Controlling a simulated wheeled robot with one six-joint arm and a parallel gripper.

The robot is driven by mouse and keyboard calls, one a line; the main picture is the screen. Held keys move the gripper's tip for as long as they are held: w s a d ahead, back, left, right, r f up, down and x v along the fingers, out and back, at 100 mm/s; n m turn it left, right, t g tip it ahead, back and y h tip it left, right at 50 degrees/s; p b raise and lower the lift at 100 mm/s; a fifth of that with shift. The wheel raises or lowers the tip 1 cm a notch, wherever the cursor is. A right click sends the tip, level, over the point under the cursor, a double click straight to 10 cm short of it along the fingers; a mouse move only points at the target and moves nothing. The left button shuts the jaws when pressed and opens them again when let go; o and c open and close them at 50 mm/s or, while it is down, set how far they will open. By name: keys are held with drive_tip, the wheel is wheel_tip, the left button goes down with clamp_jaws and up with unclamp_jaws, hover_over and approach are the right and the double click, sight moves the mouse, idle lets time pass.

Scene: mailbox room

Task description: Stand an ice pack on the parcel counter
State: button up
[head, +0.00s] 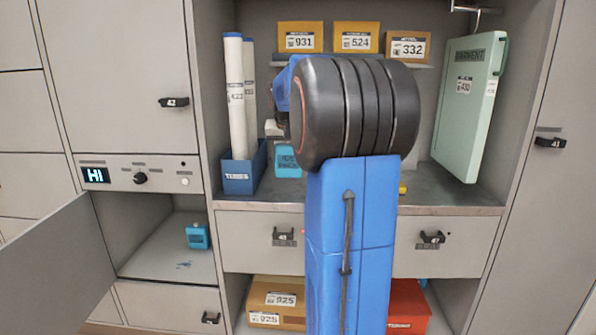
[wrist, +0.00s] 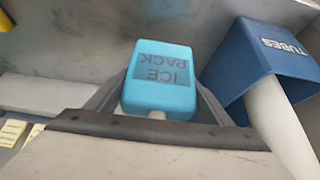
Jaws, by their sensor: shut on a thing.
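A light-blue ice pack (wrist: 160,78) with dark lettering is between the fingers of my gripper (wrist: 160,95) in the wrist view, its small white cap toward the palm. My gripper is shut on it. In the head view this pack (head: 288,161) shows left of my arm, upright, over the parcel counter (head: 450,194). I cannot tell whether its base touches the counter. My gripper is mostly hidden behind my arm there. A second blue ice pack (head: 198,236) stands in the open compartment at lower left.
A blue tubes bin (head: 240,176) with white tubes stands close left of the held pack. A green garment box (head: 468,105) leans at the right. Numbered parcels (head: 356,37) sit on the shelf above. An open door (head: 50,262) juts out at lower left. My arm hides the counter's middle.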

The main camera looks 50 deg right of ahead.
sight(289, 168)
drive_tip(key=shift+f, duration=2.3)
drive_tip(key=shift+f, duration=0.1)
drive_tip(key=o, duration=1.3)
drive_tip(key=v, duration=1.2)
